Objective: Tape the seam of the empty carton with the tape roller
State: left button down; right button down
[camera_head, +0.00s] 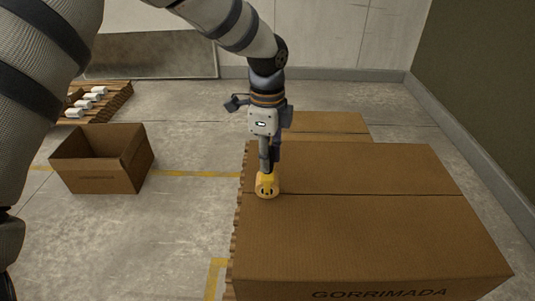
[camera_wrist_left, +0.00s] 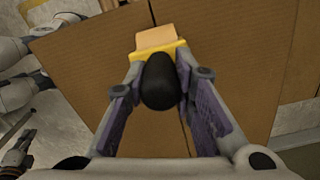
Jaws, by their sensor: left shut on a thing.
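The closed brown carton (camera_head: 350,240) fills the lower right of the head view, with a seam running across its top. My left gripper (camera_head: 267,165) points down over the left end of that seam. It is shut on the tape roller (camera_head: 267,186), which is yellow and sits at the seam, seemingly touching the top. In the left wrist view the fingers (camera_wrist_left: 160,90) hold the roller's black handle (camera_wrist_left: 160,82), and its yellow body and tan front (camera_wrist_left: 157,39) lie over the seam. The carton top (camera_wrist_left: 90,60) spreads around it.
An open empty box (camera_head: 100,178) stands on the floor at the left. A slatted pallet (camera_head: 100,98) with small white items is behind it. Another carton (camera_head: 325,123) lies behind the large one. Walls close the back and right; the floor between is clear.

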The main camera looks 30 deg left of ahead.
pick_arm(q)
jog(key=shift+f, duration=0.4)
jog(key=shift+w+d, duration=0.1)
jog(key=shift+d, duration=0.05)
